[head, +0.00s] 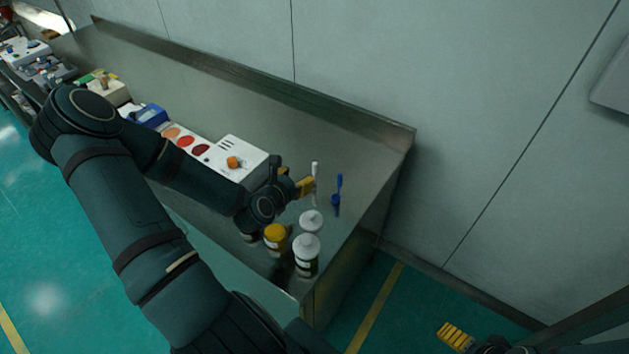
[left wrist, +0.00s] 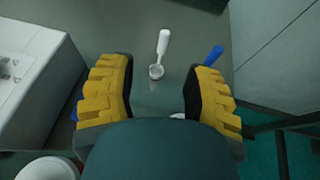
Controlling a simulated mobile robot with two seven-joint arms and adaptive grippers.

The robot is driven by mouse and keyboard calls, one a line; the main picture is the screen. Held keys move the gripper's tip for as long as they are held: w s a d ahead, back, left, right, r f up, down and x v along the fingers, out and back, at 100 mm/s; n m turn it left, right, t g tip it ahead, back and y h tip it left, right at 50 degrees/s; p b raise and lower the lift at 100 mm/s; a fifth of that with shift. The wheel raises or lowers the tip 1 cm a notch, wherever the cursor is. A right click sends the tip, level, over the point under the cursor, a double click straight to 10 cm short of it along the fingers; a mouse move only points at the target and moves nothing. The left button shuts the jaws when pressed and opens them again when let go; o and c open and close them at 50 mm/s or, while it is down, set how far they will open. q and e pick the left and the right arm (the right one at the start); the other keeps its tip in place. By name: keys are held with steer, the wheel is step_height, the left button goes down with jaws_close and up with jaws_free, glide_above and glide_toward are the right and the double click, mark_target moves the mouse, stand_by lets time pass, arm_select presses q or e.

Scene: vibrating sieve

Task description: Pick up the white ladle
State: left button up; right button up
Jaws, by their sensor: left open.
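The white ladle (head: 315,172) stands out near the right end of the metal counter, its handle upright in the head view. In the left wrist view the white ladle (left wrist: 163,45) lies ahead between my fingers, handle pointing away and its small round bowl nearest me. My left gripper (head: 304,187) is open, with its yellow finger pads close beside the ladle in the head view. In the left wrist view the left gripper (left wrist: 160,88) has nothing between its pads. My right gripper (head: 455,337) shows only partly at the bottom right; its opening is unclear.
A blue ladle (head: 337,196) stands just right of the white one. White-capped bottles (head: 307,246) and a yellow-capped jar (head: 275,236) stand at the counter's front edge. A white machine (head: 242,158) is left of my gripper. The counter (head: 372,150) is bare behind the ladles.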

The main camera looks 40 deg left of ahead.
mark_target(314, 165)
arm_select(q)
steer(key=shift+d+x, duration=0.2)
steer(key=shift+x, duration=2.6)
steer(key=shift+d+x, duration=0.2)
steer(key=shift+x, duration=2.6)
steer(key=shift+w+r, duration=0.1)
steer(key=shift+w, duration=0.05)
steer(key=shift+c, duration=0.5)
jaws_close()
